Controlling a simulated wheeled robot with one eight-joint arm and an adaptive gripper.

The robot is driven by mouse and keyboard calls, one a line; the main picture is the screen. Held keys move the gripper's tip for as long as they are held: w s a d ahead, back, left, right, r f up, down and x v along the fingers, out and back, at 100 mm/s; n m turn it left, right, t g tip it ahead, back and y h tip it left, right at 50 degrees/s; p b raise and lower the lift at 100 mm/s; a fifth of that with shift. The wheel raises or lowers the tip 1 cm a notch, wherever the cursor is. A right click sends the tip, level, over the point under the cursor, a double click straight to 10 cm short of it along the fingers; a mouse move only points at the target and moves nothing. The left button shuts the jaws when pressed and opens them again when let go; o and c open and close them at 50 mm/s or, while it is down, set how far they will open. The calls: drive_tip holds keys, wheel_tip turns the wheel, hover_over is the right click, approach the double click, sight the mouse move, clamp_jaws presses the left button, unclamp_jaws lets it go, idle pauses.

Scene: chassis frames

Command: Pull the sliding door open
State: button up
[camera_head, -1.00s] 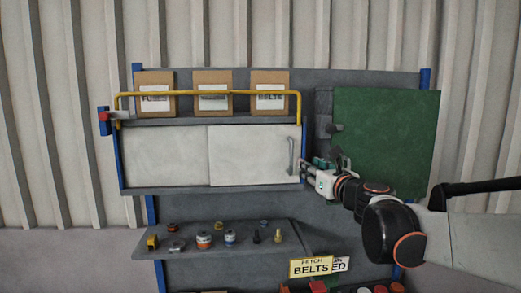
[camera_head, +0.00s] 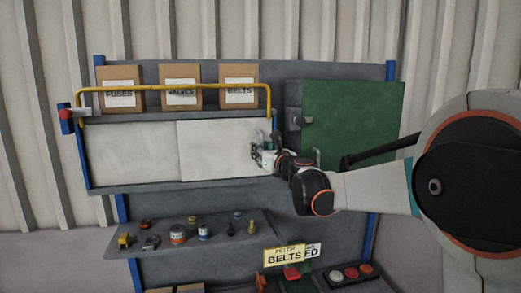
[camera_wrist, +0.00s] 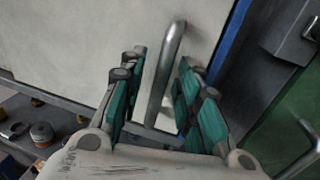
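The cabinet has two pale sliding door panels, the left panel (camera_head: 130,152) and the right panel (camera_head: 215,150), side by side under a shelf. The right panel's upright metal bar handle (camera_wrist: 168,70) is near its right edge. In the wrist view the handle stands between the two teal-padded fingers of my gripper (camera_wrist: 163,66). The fingers are apart, with visible gaps to the bar on both sides. In the head view my gripper (camera_head: 264,150) is at the right panel's right edge and hides the handle. The panels cover the cabinet front.
A green door (camera_head: 350,120) with a latch stands just right of the cabinet. A yellow rail (camera_head: 175,89) runs before the boxes on the upper shelf. A lower shelf (camera_head: 185,260) holds small parts. A "BELTS" sign (camera_head: 284,256) and coloured buttons (camera_head: 351,273) are below.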

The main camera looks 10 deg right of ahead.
drive_tip(key=shift+w, duration=0.1)
drive_tip(key=shift+c, duration=0.3)
clamp_jaws()
drive_tip(key=shift+a, duration=0.15)
drive_tip(key=a+b, duration=0.3)
drive_tip(key=a, duration=1.9)
drive_tip(key=shift+f+b, duration=0.1)
drive_tip(key=shift+b, duration=0.2)
drive_tip(key=shift+o, duration=0.3)
unclamp_jaws()
